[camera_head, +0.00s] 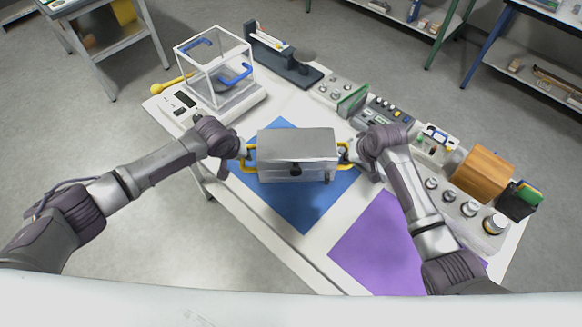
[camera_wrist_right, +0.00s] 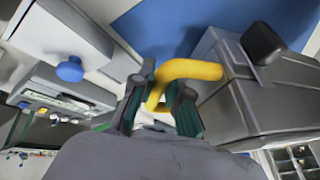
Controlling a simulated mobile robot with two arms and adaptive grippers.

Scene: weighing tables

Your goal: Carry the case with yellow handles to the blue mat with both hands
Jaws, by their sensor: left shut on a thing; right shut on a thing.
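The grey metal case (camera_head: 296,147) with a yellow handle at each end is over the blue mat (camera_head: 310,205) in the head view; whether it rests on the mat or hangs just above it I cannot tell. My left gripper (camera_head: 246,152) is shut on the left yellow handle (camera_head: 250,163). My right gripper (camera_head: 347,153) is shut on the right yellow handle. In the right wrist view my right gripper's fingers (camera_wrist_right: 160,100) close around the yellow handle (camera_wrist_right: 195,70), beside the case (camera_wrist_right: 255,100). The case covers part of the mat.
A purple mat (camera_head: 375,245) lies to the right on the white table. A clear balance box (camera_head: 215,70) stands at the back left.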

